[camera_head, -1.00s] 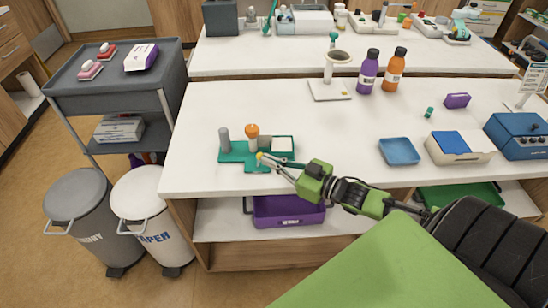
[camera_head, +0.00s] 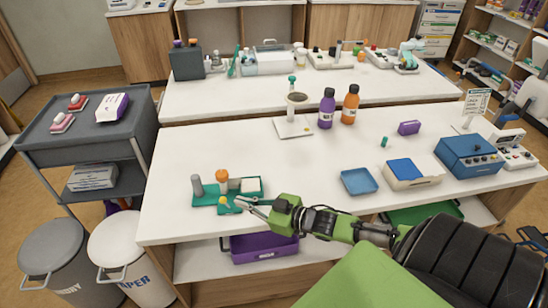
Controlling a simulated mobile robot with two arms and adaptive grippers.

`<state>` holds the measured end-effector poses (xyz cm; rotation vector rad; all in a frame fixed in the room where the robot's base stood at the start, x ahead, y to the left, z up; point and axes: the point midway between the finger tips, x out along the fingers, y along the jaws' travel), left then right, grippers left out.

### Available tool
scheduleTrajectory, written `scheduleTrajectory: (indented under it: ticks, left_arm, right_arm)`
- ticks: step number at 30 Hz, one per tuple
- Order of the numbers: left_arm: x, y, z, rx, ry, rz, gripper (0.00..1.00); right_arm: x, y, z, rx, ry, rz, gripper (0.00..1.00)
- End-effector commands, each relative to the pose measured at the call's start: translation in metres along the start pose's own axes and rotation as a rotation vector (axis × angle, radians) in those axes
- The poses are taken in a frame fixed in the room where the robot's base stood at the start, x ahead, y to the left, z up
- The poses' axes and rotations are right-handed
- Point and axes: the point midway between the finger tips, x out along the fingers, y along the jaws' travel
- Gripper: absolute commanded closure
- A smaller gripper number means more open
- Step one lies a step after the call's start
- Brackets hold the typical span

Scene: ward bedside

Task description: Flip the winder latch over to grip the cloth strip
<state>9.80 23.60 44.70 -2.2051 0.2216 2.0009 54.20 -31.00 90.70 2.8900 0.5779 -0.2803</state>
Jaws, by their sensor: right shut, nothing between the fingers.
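The winder (camera_head: 205,201) is a green base near the front left of the white table. A grey post (camera_head: 197,185) and an orange-topped knob (camera_head: 222,176) stand on it. A white piece (camera_head: 250,185) lies at its right; I cannot tell if this is the cloth strip. A small yellow knob (camera_head: 222,201), perhaps on the latch, is at the front. My right gripper (camera_head: 240,205) is shut and empty, its tips low at the winder's front right, just right of the yellow knob. Contact and the latch's exact position are too small to tell. My left gripper is out of view.
A blue tray (camera_head: 359,182), a white and blue box (camera_head: 411,173) and a blue device (camera_head: 468,156) stand to the right. Bottles and a small stand (camera_head: 293,127) are behind. A purple bin (camera_head: 264,249) sits on the shelf below. The table's middle is clear.

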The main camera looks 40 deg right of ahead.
Motion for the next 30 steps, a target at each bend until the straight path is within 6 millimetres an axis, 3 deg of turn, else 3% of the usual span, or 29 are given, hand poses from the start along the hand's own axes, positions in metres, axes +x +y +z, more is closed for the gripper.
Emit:
scheduleTrajectory:
  ticks: [8,18,30]
  left_arm:
    - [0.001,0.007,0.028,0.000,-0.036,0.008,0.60]
    - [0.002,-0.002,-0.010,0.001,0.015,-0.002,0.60]
    - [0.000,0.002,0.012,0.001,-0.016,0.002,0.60]
  right_arm:
    - [-0.038,-0.002,-0.008,0.001,-0.003,-0.001,1.00]
    - [-0.080,-0.003,-0.021,0.002,-0.002,-0.001,1.00]
    - [-0.097,-0.002,-0.026,0.000,0.000,0.000,1.00]
